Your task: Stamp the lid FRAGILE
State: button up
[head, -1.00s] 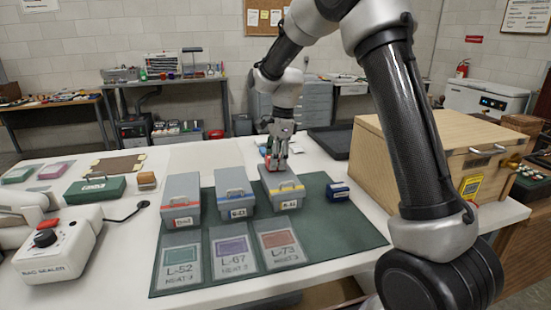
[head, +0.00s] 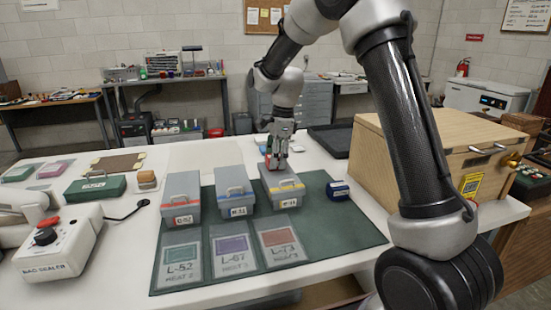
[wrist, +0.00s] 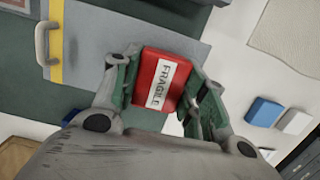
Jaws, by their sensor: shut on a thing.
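My gripper (head: 276,158) is shut on a red stamp (wrist: 163,82) with a white FRAGILE label, between its green-padded fingers in the wrist view. The gripper is over the back part of the grey lid (head: 277,178) of the box with a yellow stripe, the rightmost of three grey boxes. In the wrist view that lid (wrist: 105,30) shows with its handle and yellow stripe to the left of the stamp. The stamp's underside is hidden, so I cannot tell whether it touches the lid. No mark is visible on the lid's uncovered part.
Grey boxes with blue (head: 237,200) and red (head: 181,203) stripes stand to the left on the green mat (head: 335,240). A dark blue item (head: 338,190) sits close on the right. A wooden crate (head: 395,155) stands further right. Labelled cards lie in front.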

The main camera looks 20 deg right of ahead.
jog(key=shift+r, duration=3.5)
